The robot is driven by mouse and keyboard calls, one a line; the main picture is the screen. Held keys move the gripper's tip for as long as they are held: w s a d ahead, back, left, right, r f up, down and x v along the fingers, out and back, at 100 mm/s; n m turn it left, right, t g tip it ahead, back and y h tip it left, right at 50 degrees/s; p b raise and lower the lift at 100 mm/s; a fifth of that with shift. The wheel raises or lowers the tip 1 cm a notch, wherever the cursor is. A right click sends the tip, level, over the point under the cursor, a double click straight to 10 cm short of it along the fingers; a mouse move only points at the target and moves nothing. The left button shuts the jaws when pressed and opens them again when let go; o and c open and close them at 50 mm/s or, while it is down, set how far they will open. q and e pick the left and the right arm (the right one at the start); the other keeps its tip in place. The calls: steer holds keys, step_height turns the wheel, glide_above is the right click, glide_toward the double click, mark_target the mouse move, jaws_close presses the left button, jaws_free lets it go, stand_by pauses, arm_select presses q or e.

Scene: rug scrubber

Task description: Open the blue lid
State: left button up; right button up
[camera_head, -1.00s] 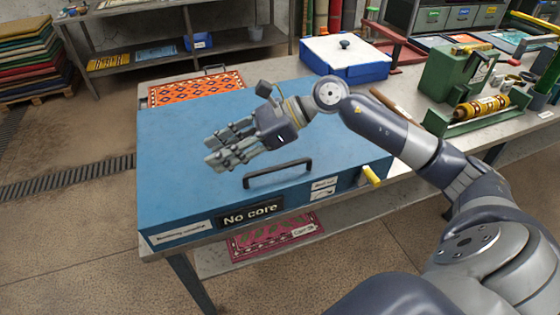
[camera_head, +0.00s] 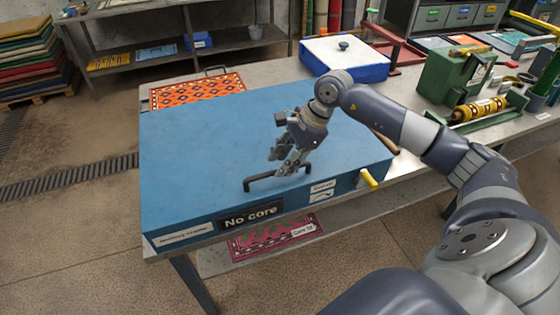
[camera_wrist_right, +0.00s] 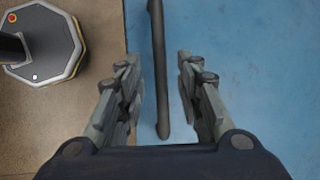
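The blue lid (camera_head: 215,140) lies flat and closed on a large box on the table. A black bar handle (camera_head: 262,180) runs along its front edge. My right gripper (camera_head: 284,166) points down at the right part of this handle. In the right wrist view the gripper (camera_wrist_right: 160,95) is open, with one finger on each side of the handle (camera_wrist_right: 158,75). Gaps show between the fingers and the bar there. The blue lid (camera_wrist_right: 255,50) fills the right side of that view. My left gripper is in neither view.
A yellow latch or handle (camera_head: 369,177) sticks out at the box's front right. A white and blue box (camera_head: 346,62) stands behind, and a green machine (camera_head: 452,75) stands to the right. An orange patterned rug (camera_head: 197,91) lies behind the lid.

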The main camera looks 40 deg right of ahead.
steer(key=shift+x, duration=1.15)
jaws_close()
steer(key=shift+r, duration=0.1)
